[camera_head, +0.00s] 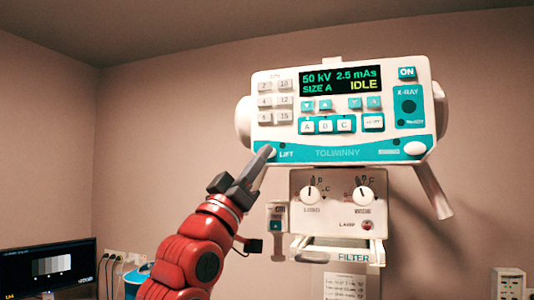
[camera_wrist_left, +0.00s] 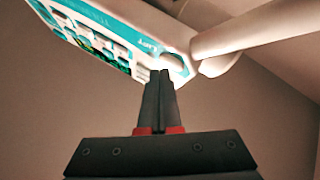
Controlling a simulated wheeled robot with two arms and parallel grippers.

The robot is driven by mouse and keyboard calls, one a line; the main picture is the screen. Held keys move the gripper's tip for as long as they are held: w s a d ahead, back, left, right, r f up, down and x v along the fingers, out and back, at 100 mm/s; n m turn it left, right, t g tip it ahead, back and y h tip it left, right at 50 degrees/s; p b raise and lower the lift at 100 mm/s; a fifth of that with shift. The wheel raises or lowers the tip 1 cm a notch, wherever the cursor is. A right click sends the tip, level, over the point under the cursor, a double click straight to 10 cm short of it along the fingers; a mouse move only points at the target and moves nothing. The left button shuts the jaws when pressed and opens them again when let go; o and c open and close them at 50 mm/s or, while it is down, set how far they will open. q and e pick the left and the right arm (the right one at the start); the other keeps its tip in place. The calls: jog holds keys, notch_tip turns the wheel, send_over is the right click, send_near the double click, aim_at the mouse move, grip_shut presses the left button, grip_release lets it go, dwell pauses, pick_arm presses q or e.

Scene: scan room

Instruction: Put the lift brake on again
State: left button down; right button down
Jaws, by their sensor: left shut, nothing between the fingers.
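The lift control is a white round button (camera_head: 272,153) beside the word LIFT, at the lower left of the white and teal x-ray panel (camera_head: 340,152). My left gripper (camera_head: 266,149) is shut and empty, with its fingertips at this button and partly covering it. The button also shows in the left wrist view (camera_wrist_left: 172,62), just beyond the closed fingertips (camera_wrist_left: 162,74). I cannot tell whether they touch. A small dark lamp (camera_head: 282,145) sits above the LIFT label. The display (camera_head: 340,80) reads 50 kV, 2.5 mAs, SIZE A, IDLE. My right gripper is not in view.
Below the panel hangs a collimator box (camera_head: 338,190) with two knobs, a lamp button and a filter slot. A white handle (camera_head: 435,190) juts down at the right. A monitor (camera_head: 48,272) stands at the lower left. The wall left of the panel is clear.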

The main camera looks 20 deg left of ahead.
pick_arm(q)
jog(key=shift+s, duration=0.4)
jog(key=s, duration=0.5)
jog(key=shift+a, duration=0.1)
jog(key=shift+w, duration=0.1)
dwell(0.7)
